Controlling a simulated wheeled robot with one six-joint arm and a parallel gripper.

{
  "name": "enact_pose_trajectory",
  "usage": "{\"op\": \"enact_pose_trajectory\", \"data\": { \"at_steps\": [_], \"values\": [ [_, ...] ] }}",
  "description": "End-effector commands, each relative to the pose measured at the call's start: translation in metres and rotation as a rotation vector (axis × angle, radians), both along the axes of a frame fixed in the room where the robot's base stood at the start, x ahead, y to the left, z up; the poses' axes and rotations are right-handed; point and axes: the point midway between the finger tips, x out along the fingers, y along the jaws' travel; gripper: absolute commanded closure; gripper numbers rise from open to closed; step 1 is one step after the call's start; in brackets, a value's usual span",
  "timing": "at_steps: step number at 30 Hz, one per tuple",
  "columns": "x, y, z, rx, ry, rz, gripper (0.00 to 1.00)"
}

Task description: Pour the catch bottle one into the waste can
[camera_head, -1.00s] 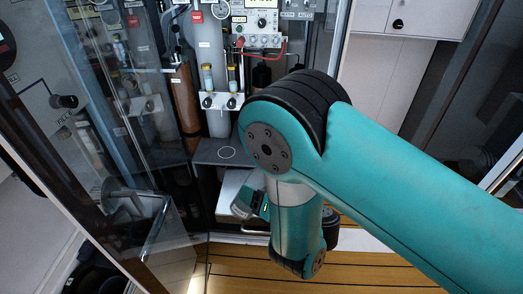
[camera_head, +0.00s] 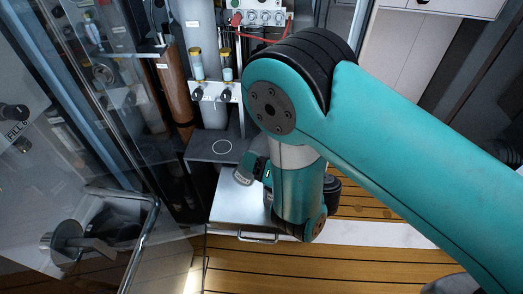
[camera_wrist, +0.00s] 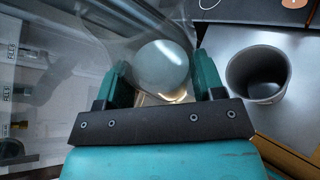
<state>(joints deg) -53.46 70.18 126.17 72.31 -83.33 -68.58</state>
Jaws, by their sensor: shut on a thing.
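My gripper (camera_wrist: 161,82) is shut on a pale, round-ended thing (camera_wrist: 162,62) in the wrist view, which I take to be the catch bottle; a clear, glassy outline surrounds it. I cannot tell its tilt or contents. An open grey can (camera_wrist: 284,90), seen from above, stands to the right of the gripper, apart from the held bottle; it looks like the waste can. In the head view my gripper (camera_head: 254,172) is partly hidden behind my arm, and the held bottle and the can cannot be made out.
Two yellow-capped vials (camera_head: 197,64) hang on the panel above a dark shelf (camera_head: 205,150) marked with a white circle. A clear door (camera_head: 130,200) with a bar handle stands open at left. Wooden floor (camera_head: 260,268) lies in front.

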Motion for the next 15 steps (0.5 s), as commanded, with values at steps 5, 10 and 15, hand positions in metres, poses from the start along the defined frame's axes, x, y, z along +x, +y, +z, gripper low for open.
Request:
{"op": "enact_pose_trajectory", "data": {
  "at_steps": [5, 10, 15],
  "values": [
    [-0.001, 0.002, -0.012, 0.000, 0.000, 0.004, 0.62],
    [-0.001, 0.002, -0.030, 0.000, -0.001, 0.004, 0.62],
    [-0.001, 0.001, -0.045, 0.000, 0.000, 0.002, 0.62]
  ]
}}
